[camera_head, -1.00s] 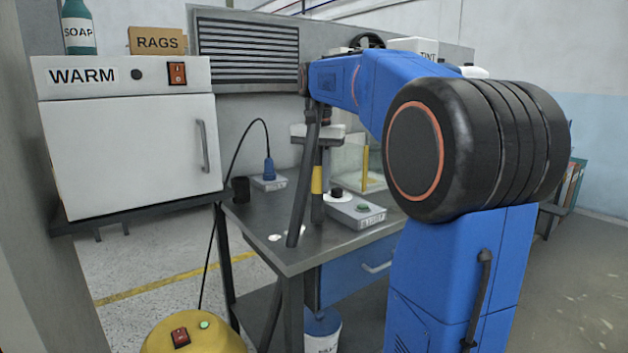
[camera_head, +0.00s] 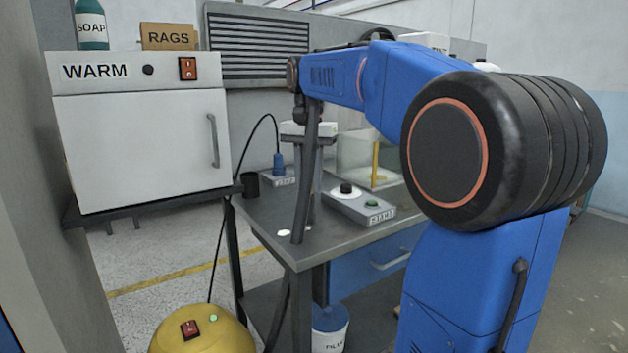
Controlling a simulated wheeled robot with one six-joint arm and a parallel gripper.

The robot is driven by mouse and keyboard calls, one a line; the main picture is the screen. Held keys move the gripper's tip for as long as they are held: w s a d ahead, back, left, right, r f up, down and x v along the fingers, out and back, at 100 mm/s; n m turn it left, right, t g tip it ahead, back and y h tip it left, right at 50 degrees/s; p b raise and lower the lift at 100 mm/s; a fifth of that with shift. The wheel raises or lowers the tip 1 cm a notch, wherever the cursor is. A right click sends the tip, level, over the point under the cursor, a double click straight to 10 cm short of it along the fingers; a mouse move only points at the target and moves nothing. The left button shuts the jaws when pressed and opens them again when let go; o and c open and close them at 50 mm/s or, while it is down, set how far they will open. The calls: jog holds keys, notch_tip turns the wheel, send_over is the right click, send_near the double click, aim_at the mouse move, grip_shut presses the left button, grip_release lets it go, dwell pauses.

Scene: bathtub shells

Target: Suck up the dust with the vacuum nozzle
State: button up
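A yellow vacuum body (camera_head: 230,338) with a red switch and a small green light stands on the floor at the bottom. A small white dust patch (camera_head: 284,233) lies on the bench top, just left of the hose.
The grey workbench (camera_head: 262,215) carries a dark cup (camera_head: 251,187), a grey box with a blue plug (camera_head: 279,165), a button box (camera_head: 358,205) and a clear-walled case. A white WARM cabinet (camera_head: 140,145) stands left. A white bucket (camera_head: 330,335) is beneath.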

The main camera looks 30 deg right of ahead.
jog(key=shift+a, duration=4)
notch_tip(320, 180, up, 7)
jog(key=shift+s, duration=0.15)
